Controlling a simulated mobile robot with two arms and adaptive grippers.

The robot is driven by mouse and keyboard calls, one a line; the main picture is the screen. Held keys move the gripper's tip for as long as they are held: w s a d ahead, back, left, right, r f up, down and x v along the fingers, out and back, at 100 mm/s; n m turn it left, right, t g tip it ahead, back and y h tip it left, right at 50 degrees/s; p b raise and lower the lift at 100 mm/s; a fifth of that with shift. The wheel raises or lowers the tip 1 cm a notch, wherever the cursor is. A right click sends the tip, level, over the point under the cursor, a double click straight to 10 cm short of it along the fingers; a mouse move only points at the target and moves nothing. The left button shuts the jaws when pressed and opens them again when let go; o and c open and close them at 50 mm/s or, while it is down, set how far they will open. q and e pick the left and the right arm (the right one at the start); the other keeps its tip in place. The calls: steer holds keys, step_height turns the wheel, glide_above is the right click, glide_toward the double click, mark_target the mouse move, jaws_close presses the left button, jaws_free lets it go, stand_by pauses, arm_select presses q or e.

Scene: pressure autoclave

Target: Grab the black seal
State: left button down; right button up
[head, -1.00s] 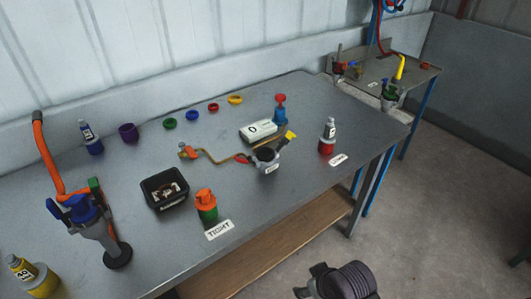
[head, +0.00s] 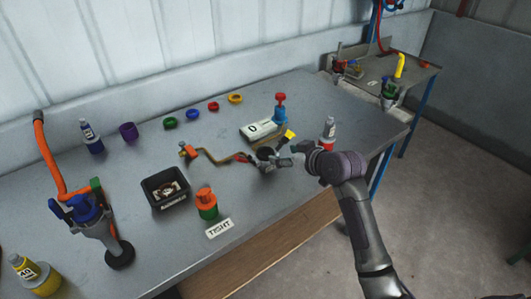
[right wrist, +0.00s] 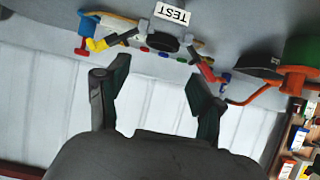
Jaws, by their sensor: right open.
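A black round piece (head: 264,153) sits in the test fixture near the middle of the bench; it may be the black seal, but I cannot be sure. My right gripper (head: 281,161) is just right of the fixture in the head view. In the right wrist view its two fingers (right wrist: 157,78) are spread with nothing between them. My left gripper is not in view.
The fixture has a bent brass-coloured pipe (head: 215,159) and a yellow handle (head: 290,135). Green (head: 170,123), blue (head: 193,115), red (head: 213,106) and yellow (head: 235,98) rings lie behind. A black box (head: 163,205) and an orange-green part (head: 206,205) stand left.

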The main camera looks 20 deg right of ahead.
mark_target(262, 151)
steer(key=p+x, duration=0.1)
steer(key=x, duration=0.8)
steer(key=shift+s+f, duration=0.1)
steer(key=shift+s, duration=0.1)
steer(key=c, duration=0.6)
